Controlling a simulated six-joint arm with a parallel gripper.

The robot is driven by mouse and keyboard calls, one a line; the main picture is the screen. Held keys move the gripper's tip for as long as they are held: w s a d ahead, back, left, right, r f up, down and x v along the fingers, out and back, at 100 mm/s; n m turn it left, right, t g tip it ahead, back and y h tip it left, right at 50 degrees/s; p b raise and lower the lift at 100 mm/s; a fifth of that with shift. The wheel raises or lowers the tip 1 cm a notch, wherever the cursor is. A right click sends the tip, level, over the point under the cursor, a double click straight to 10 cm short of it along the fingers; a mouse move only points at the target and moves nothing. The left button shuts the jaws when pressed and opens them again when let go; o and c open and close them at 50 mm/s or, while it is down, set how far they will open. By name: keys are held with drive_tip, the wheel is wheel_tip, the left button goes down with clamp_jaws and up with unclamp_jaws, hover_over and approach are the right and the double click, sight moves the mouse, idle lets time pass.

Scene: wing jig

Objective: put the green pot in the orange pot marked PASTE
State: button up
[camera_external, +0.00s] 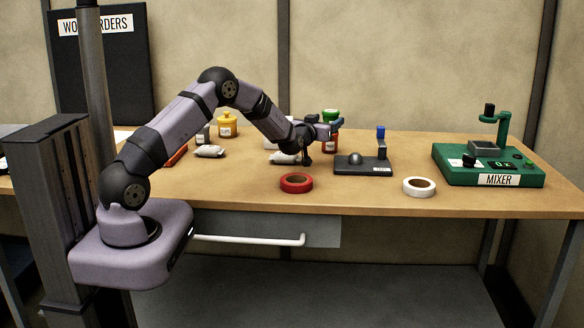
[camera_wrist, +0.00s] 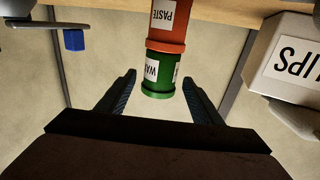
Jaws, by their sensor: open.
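The green pot (camera_external: 330,115) stands upright on top of the orange pot (camera_external: 332,143), and the two line up; I cannot tell how deep it sits. The wrist view is upside down, so the green pot (camera_wrist: 159,78) shows below the orange pot marked PASTE (camera_wrist: 167,22). The green pot's white label is partly visible. My gripper (camera_wrist: 159,80) is open, with a fingertip on each side of the green pot and a visible gap to both. In the outside view, my gripper (camera_external: 324,131) is beside the pots and partly hides them.
A dark device with a blue top (camera_external: 363,165) stands right of the pots. A red tape roll (camera_external: 296,183) and a white one (camera_external: 419,187) lie nearer the front. A white bin (camera_wrist: 285,60) is close by in the wrist view. The green mixer (camera_external: 490,168) is far right.

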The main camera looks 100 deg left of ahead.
sight(328, 121)
drive_tip(key=b+v, duration=0.1)
drive_tip(key=v, duration=0.3)
drive_tip(key=shift+s+d, duration=0.1)
drive_tip(key=shift+d, duration=0.05)
wheel_tip(328, 121, up, 7)
drive_tip(key=shift+b, duration=0.4)
